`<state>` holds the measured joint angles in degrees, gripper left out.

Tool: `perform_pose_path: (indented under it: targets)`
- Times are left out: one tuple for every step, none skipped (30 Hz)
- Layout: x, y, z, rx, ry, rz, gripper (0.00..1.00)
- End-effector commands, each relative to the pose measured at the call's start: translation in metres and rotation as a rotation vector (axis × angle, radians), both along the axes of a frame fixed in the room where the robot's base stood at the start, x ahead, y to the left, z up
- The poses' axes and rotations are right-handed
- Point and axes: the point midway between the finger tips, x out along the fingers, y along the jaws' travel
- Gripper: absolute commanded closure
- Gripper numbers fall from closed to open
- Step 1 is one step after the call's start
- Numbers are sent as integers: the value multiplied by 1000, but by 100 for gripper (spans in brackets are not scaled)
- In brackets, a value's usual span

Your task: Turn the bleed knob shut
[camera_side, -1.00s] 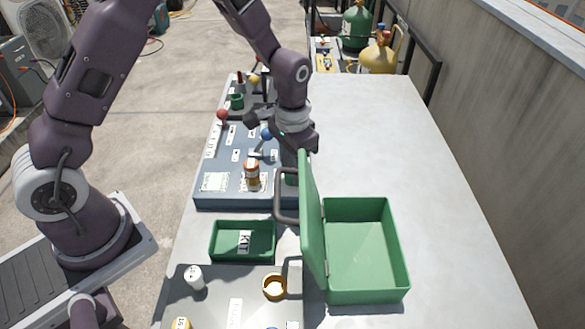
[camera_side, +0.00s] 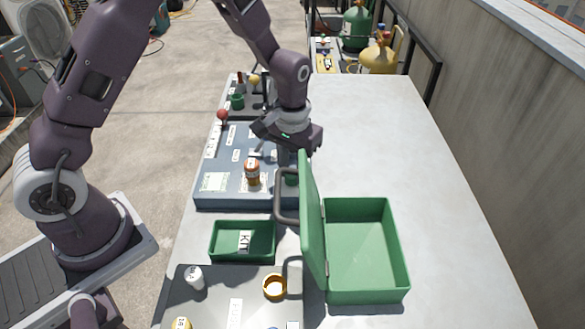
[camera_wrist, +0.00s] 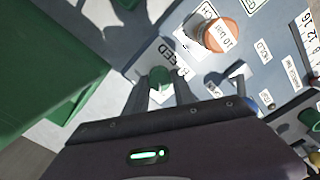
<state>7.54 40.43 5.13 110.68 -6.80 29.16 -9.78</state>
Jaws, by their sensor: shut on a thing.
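The bleed knob is a small green knob (camera_wrist: 158,77) beside a white label reading BLEED (camera_wrist: 174,62) on the blue-grey panel (camera_side: 215,190). In the wrist view my gripper (camera_wrist: 160,86) has one finger on each side of the knob and is shut on it. In the side view my gripper (camera_side: 286,160) points down at the panel's right end, and a bit of green shows below it beside the raised case lid. The knob's pointer or marks cannot be made out.
The open green case (camera_side: 366,297) stands close, its raised lid (camera_side: 312,225) just right of the knob. A green tray (camera_side: 225,257) lies in front. The tabletop at right (camera_side: 400,140) is clear.

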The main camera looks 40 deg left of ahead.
Motion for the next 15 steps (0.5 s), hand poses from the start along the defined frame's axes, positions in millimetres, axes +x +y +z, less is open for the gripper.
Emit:
perform_pose_path:
  targets:
    - [0,0,1,-1,0,2,100]
    - [0,0,1,-1,0,2,100]
    - [0,0,1,-1,0,2,100]
    - [0,0,1,-1,0,2,100]
    - [0,0,1,-1,0,2,100]
    - [0,0,1,-1,0,2,100]
    - [0,0,1,-1,0,2,68]
    - [0,0,1,-1,0,2,62]
    - [0,0,0,-1,0,2,54]
    - [0,0,0,-1,0,1,48]
    - [0,0,0,-1,0,1,48]
    - [0,0,0,-1,0,1,48]
    - [0,0,0,-1,0,1,48]
    - [0,0,0,-1,0,1,48]
    - [0,0,0,-1,0,0,48]
